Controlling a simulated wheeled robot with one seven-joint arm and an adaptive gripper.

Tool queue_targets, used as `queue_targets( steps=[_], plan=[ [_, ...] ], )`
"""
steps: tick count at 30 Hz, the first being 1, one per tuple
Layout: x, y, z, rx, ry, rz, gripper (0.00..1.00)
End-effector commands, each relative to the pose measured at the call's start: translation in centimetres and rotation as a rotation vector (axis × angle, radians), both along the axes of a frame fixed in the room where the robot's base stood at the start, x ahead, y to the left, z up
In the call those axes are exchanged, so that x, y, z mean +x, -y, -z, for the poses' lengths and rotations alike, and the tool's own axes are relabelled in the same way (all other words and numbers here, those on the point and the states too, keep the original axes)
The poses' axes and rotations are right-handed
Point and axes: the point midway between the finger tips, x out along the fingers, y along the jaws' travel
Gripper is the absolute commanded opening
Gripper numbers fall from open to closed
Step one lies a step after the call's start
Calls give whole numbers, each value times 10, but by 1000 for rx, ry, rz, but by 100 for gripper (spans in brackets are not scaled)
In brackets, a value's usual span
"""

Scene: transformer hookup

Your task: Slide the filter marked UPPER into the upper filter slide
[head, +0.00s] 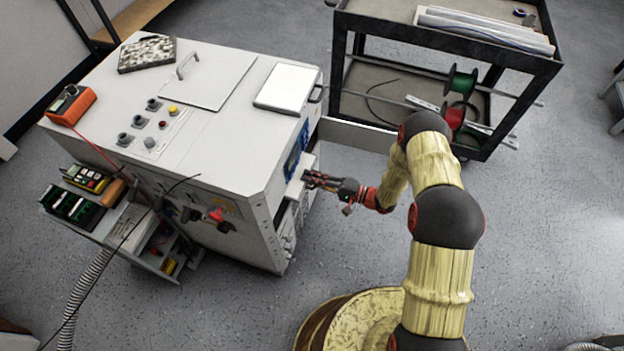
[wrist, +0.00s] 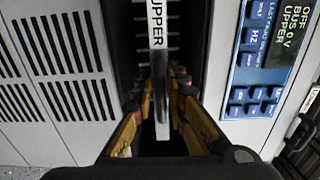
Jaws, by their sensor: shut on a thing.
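The filter marked UPPER (wrist: 157,28) shows edge-on in the wrist view as a pale narrow strip with black letters and a dark handle. My gripper (wrist: 161,88) is shut on it, with one finger on each side. In the head view my gripper (head: 308,179) is at the right side of the white cabinet (head: 225,150). The filter lines up with a dark slot (wrist: 184,40) with ribs inside, between a vented panel and a control panel. The fingers and the filter's front edge hide how deep it sits in the slot.
A vented grey panel (wrist: 60,60) lies left of the slot. A blue keypad with a display (wrist: 267,40) reading UPPER is on the right. A black cart (head: 440,45) with cable spools stands behind my arm. Floor is clear in front of the cabinet's right side.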

Motion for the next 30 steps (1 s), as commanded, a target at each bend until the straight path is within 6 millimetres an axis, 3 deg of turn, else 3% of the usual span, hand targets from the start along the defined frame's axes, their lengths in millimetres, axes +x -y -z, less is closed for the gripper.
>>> queue_targets(
  steps=[30],
  plan=[
    [7, -19, 0, 0, 0, -1, 0]
  ],
)
